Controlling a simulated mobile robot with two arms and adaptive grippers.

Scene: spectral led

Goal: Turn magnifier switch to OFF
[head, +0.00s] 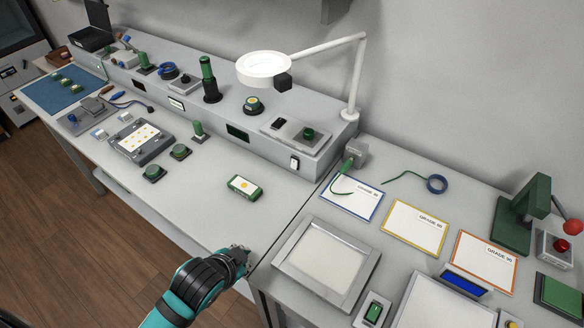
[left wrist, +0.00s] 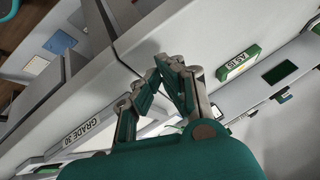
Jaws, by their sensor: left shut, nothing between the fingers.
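The magnifier lamp (head: 263,68) has a white ring head, which looks bright, on a white jointed arm above the raised grey shelf. A small white switch (head: 294,162) with a dark part sits on the shelf's front face, below the lamp arm's base; I take it as the magnifier switch. Its position is too small to read. My left gripper (head: 240,256) is at the table's front edge, well in front of the switch and apart from it. In the left wrist view its fingers (left wrist: 170,64) are shut and empty. The switch cannot be made out there. My right gripper is not seen.
A green and white module (head: 244,187) lies between my gripper and the shelf; it also shows in the left wrist view (left wrist: 238,62). A grey framed panel (head: 327,262) is right of the gripper. Grade cards (head: 414,228) lie further right.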

